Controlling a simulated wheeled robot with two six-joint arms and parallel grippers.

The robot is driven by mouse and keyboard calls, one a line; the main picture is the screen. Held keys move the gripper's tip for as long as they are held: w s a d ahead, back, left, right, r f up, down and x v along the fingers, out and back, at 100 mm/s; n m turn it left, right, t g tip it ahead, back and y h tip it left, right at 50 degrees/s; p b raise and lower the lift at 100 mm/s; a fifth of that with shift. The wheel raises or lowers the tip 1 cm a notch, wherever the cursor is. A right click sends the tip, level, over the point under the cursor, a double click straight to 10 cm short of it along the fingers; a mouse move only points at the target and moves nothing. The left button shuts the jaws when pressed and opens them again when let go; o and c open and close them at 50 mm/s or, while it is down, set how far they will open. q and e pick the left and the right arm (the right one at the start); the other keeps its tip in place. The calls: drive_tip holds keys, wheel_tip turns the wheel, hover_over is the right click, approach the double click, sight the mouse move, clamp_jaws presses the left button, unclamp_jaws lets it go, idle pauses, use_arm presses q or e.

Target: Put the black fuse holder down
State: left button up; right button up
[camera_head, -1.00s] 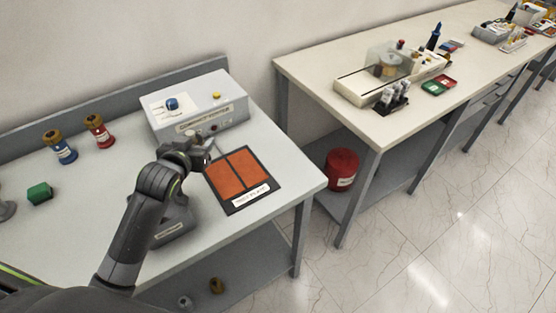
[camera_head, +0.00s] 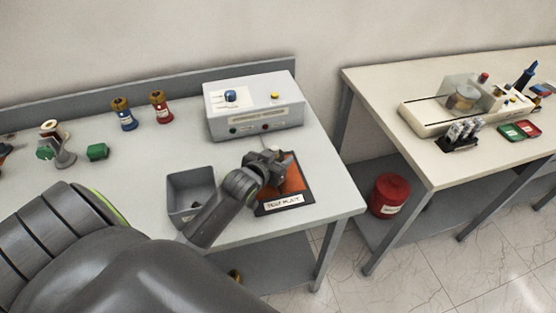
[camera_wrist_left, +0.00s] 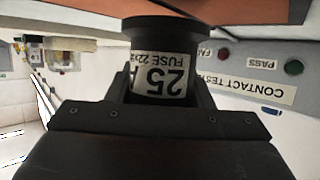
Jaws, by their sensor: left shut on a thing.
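My left gripper (camera_head: 272,165) is over the orange-and-black test mat (camera_head: 284,206), near its far part. In the left wrist view it is shut on the black fuse holder (camera_wrist_left: 165,28), which has a white label reading 25 A FUSE, upside down in that view. The holder's wide black end faces the orange mat surface (camera_wrist_left: 225,12) at the top of that view and is close to it; I cannot tell whether they touch. In the head view the gripper mostly hides the holder. My right gripper is not in view.
A contact tester box (camera_head: 255,106) stands just behind the mat. A grey open bin (camera_head: 190,190) is left of the mat. The table's right edge is close to the mat.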

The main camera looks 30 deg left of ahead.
use_arm(q)
drive_tip(key=shift+f, duration=0.65)
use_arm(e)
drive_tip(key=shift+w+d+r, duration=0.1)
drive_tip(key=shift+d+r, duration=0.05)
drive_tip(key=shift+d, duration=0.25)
use_arm(q)
drive_tip(key=shift+f, duration=0.15)
drive_tip(key=o, duration=1.1)
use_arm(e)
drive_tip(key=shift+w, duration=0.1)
use_arm(q)
drive_tip(key=b+v, duration=0.1)
drive_tip(key=v, duration=1.1)
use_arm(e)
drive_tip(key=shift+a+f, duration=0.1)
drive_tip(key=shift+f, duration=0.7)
